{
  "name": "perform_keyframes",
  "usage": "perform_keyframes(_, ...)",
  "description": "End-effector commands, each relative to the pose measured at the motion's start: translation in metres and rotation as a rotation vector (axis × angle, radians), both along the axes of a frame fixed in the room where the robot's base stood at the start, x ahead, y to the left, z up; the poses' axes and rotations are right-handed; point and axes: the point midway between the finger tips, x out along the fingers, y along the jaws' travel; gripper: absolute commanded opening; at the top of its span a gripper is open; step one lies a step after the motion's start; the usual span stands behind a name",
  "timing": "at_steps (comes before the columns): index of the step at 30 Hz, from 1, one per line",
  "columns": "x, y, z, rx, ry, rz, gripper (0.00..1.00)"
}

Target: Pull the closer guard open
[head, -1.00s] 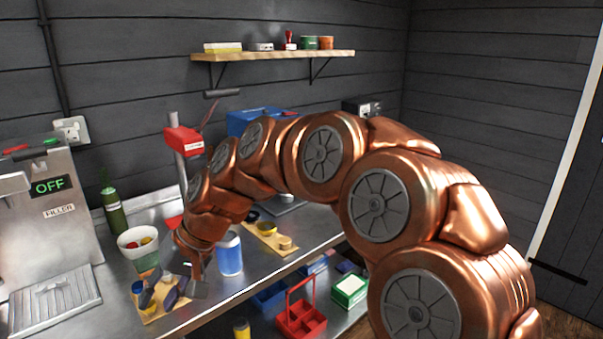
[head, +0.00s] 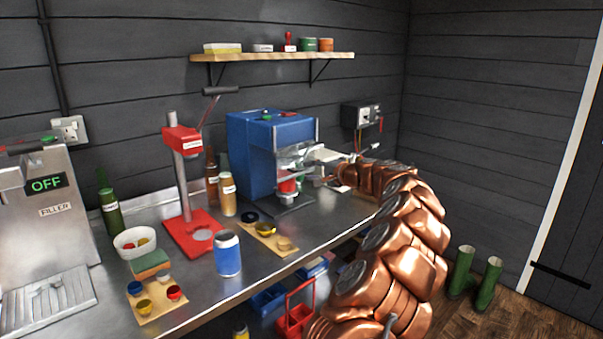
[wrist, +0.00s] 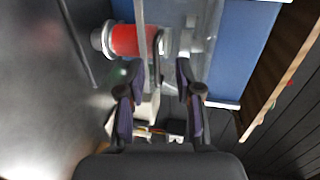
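The closer (head: 255,150) is a blue machine on the steel bench, with green and red buttons on top. Its clear guard (head: 297,156) hangs at the front, over a red can (head: 287,186) on the machine's base. In the wrist view the guard shows as a clear pane (wrist: 205,25), with a dark upright handle-like bar (wrist: 157,68) near it. My gripper (wrist: 159,72) is open, its two dark fingers apart. The bar lies between the fingertips in the picture; I cannot tell whether they touch it. In the head view my gripper (head: 326,181) is small, just right of the guard.
A red capping press (head: 188,190), bottles and a blue-white can (head: 228,254) stand left of the closer. A grey box (head: 361,114) with switches is on the wall behind. Green boots (head: 487,283) stand on the floor at right.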

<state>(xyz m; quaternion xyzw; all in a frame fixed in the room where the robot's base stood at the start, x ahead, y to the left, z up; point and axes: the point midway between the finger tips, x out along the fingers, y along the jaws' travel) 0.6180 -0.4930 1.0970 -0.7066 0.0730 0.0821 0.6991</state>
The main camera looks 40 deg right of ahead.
Motion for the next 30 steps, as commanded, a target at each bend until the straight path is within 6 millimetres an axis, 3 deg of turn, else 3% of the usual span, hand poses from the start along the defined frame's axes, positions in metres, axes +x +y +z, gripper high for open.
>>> perform_keyframes(4, -0.006, -0.019, -0.006, 0.006, -0.005, -0.038, 0.35)
perform_keyframes(30, 0.065, -0.019, -0.021, 0.005, -0.003, -0.034, 0.35)
